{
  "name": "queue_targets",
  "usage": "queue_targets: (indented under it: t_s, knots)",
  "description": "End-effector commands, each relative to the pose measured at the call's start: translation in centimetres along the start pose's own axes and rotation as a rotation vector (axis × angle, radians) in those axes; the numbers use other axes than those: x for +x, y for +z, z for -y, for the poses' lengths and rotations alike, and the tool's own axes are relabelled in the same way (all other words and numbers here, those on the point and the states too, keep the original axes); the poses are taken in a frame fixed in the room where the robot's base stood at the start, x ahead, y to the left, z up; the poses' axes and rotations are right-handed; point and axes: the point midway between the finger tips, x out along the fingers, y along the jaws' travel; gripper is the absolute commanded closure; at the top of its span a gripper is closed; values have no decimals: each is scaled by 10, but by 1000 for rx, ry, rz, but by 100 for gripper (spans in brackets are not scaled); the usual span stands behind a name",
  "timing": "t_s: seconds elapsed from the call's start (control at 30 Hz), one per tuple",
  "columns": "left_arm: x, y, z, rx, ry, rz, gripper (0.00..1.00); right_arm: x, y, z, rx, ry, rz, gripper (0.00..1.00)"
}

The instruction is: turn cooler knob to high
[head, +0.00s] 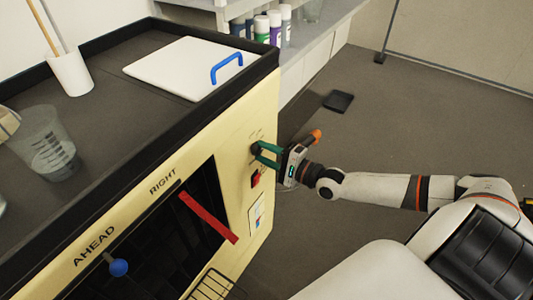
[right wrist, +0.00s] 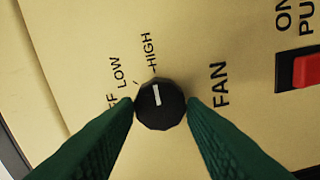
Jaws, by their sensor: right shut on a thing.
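The cooler knob (right wrist: 160,105) is a round black dial with a white pointer, on a cream panel marked FAN, OFF, LOW and HIGH. The pointer points up, roughly at the tick by HIGH in the right wrist view. My right gripper (right wrist: 162,108) is shut on the knob, with one green finger on each side. In the head view, my right gripper (head: 262,153) reaches the cabinet's front panel from the right. The knob (head: 256,147) is partly hidden there by the fingers. My left gripper is not in view.
A red rocker switch (right wrist: 303,71) sits beside the knob; it also shows below the knob in the head view (head: 256,179). Open floor (head: 430,120) lies to the right.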

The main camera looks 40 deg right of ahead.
Motion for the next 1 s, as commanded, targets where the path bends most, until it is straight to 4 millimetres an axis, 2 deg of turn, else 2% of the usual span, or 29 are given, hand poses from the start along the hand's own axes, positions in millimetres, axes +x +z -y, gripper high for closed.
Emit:
queue_targets:
  t_s: [0.23, 0.27, 0.37, 0.73, 0.87, 1.0]
  knots:
    - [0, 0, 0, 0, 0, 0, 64, 0, 1, -1, 3, 1, 2, 85]
    - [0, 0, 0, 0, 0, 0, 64, 0, 1, -1, 3, 1, 2, 58]
    - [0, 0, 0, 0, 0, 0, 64, 0, 0, 0, 2, 1, 1, 41]
    - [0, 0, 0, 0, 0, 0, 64, -5, 0, 1, 1, -2, 1, 41]
    - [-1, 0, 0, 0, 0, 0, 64, -22, 0, 1, 0, -6, 0, 41]
    - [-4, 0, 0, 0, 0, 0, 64, -50, 0, 1, 1, -8, 1, 41]
